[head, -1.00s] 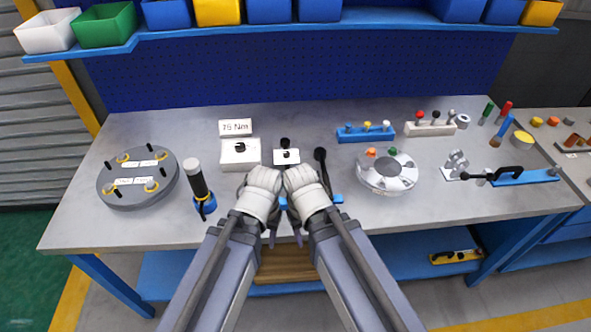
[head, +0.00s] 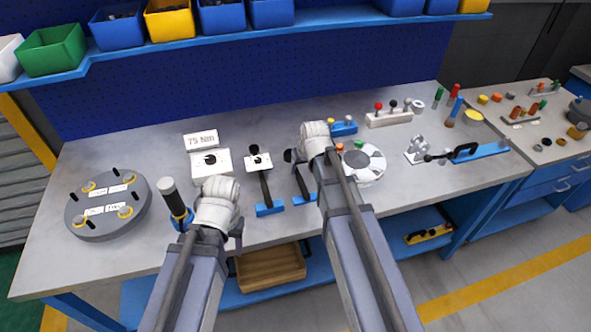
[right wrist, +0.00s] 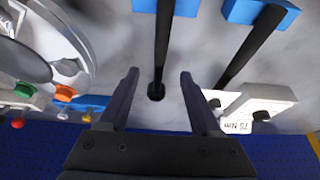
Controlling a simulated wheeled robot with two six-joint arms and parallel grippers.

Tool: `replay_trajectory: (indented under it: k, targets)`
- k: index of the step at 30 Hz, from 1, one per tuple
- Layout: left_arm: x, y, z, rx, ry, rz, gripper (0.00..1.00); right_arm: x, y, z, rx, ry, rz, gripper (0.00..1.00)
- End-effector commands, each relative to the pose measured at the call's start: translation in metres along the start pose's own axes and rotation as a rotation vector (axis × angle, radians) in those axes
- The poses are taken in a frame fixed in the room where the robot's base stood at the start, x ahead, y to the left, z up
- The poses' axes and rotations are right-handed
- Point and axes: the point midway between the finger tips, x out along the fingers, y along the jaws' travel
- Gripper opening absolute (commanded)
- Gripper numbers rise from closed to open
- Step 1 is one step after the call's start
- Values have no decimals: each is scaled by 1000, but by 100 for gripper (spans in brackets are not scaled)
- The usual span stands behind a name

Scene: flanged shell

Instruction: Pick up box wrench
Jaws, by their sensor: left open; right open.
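Two black bars with blue blocks at their near ends lie on the bench: a left one (head: 264,186) and a right one (head: 302,180). Either could be the box wrench; I cannot tell which. My right gripper (head: 308,150) is above the right bar's far end and partly hides it. In the right wrist view, its open jaws (right wrist: 160,76) are on either side of that bar's round black end (right wrist: 156,91), with nothing gripped. My left gripper (head: 213,213) is open, just right of a black-handled tool (head: 174,198) in a blue holder.
A white block (head: 211,165) with a 75 Nm sign stands behind the left gripper. A grey flanged disc (head: 108,205) is at left. A silver round part (head: 368,165) is close right of the right gripper. Free bench (head: 450,190) lies at front right.

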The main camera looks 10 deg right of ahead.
Motion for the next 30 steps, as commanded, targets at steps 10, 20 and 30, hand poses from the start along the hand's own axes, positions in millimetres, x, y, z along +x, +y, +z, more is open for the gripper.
replay_trajectory:
  k: [10,20,30]
  targets:
    - [23,2,-1,0,0,0,50,25,0,1,-1,-2,0,65]
    - [42,4,-2,0,0,0,50,44,-1,4,-1,-2,0,65]
    - [72,7,-4,0,0,0,50,78,-1,4,-1,-2,0,65]
